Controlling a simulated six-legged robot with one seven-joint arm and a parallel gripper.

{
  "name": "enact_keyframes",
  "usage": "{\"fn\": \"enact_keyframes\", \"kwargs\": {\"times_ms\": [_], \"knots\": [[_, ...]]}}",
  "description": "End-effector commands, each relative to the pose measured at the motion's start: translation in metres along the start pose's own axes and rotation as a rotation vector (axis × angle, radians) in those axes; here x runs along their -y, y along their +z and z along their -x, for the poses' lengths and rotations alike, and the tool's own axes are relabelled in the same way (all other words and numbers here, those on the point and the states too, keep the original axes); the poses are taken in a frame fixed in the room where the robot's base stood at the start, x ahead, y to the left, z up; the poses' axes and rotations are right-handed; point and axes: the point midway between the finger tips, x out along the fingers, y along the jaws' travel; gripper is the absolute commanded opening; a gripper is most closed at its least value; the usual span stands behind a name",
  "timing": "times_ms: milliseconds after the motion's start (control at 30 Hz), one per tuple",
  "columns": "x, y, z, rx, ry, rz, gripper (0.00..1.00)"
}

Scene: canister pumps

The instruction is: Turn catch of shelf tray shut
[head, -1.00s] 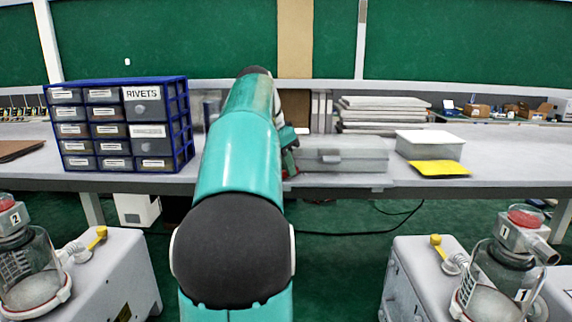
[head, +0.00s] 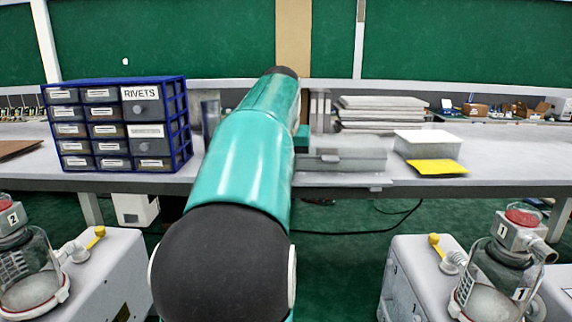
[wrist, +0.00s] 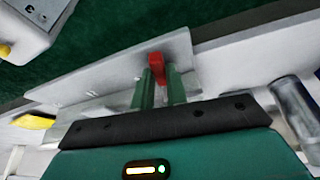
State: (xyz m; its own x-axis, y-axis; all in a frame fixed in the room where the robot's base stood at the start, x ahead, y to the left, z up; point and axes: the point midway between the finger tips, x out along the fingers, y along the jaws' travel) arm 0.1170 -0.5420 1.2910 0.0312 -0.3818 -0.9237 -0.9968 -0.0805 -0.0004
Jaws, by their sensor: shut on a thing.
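The red catch (wrist: 157,64) shows in the wrist view at the edge of a pale grey panel (wrist: 115,78), which looks like part of the shelf tray. My gripper (wrist: 161,80) has its two green fingers close together at the catch, shut on it. The catch's exact angle is hard to tell, as the fingers hide its lower part. In the head view a low grey tray (head: 345,160) sits at the bench's front edge, right of my arm. My gripper and the catch are hidden behind my arm there.
A blue drawer cabinet (head: 118,125) stands left on the bench. A white-lidded box (head: 428,144), a yellow piece (head: 437,167) and stacked grey panels (head: 382,113) are to the right. Canister pumps (head: 30,265) and (head: 508,265) stand on units below at both sides.

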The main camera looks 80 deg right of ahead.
Motion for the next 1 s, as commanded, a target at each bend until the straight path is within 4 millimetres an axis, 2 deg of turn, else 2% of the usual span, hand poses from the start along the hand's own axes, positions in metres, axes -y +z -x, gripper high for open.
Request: {"fn": "enact_keyframes", "kwargs": {"times_ms": [300,833,867,900,933,1000], "knots": [[-0.0013,-0.0006,0.0005,-0.002,-0.050,0.122,0.00],[-0.0011,-0.0007,0.0005,-0.002,-0.059,0.145,0.00],[-0.0011,-0.0007,0.0005,-0.002,-0.059,0.145,0.20],[-0.0011,-0.0006,0.0005,-0.002,-0.059,0.145,0.28],[-0.0011,-0.0006,0.0004,-0.002,-0.059,0.145,0.34],[-0.0011,-0.0005,0.0003,-0.001,-0.059,0.145,0.36]]}}
